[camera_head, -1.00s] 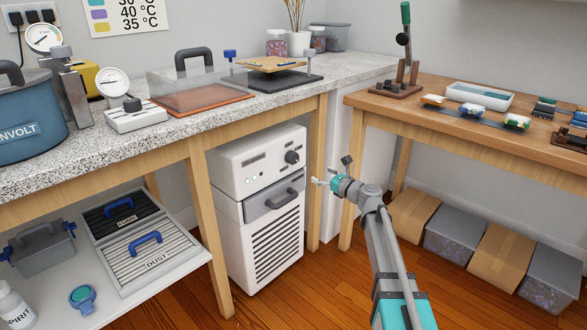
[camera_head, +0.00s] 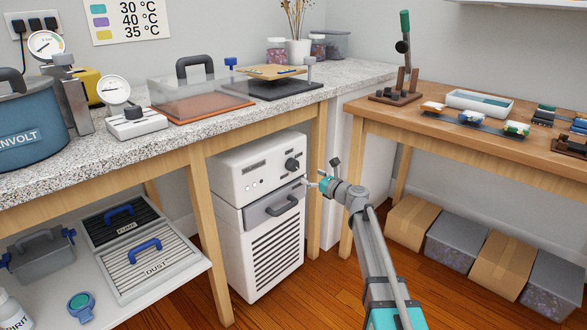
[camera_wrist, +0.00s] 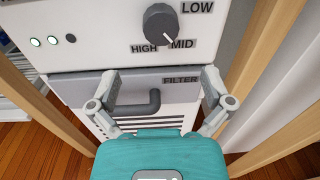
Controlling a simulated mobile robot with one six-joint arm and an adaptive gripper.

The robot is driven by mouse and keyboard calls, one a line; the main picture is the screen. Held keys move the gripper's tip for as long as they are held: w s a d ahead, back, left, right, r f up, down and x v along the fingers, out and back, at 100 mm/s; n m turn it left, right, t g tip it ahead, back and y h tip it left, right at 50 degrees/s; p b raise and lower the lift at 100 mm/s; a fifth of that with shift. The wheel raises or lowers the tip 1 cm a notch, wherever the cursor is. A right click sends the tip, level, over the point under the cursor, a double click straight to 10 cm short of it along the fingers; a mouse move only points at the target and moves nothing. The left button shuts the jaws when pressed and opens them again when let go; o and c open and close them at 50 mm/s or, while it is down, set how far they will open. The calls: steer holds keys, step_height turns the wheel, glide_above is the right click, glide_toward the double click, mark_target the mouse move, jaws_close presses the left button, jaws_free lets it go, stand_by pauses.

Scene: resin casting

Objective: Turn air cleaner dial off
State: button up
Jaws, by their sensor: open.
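The air cleaner (camera_head: 258,215) is a white box unit under the stone-topped bench. Its dark round dial (camera_head: 292,165) is on the upper right of its front. In the wrist view the dial (camera_wrist: 160,24) has a white pointer aimed down and to the right, near MID. The labels LOW, MID and HIGH are readable; any OFF label is not in view. My gripper (camera_head: 314,184) is in front of the unit, to the right of and below the dial. In the wrist view my gripper (camera_wrist: 160,86) is open and empty, with its fingers apart below the dial, before the FILTER drawer.
The filter drawer's handle (camera_wrist: 138,104) sticks out between my fingers in the picture. Two lit indicators (camera_wrist: 44,41) are left of the dial. Wooden bench legs (camera_head: 316,170) flank the unit. Several boxes (camera_head: 455,240) stand under the right table (camera_head: 470,135).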

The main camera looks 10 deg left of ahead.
mark_target(295, 168)
steer(key=x, duration=0.9)
steer(key=c, duration=1.1)
steer(key=shift+c, duration=0.2)
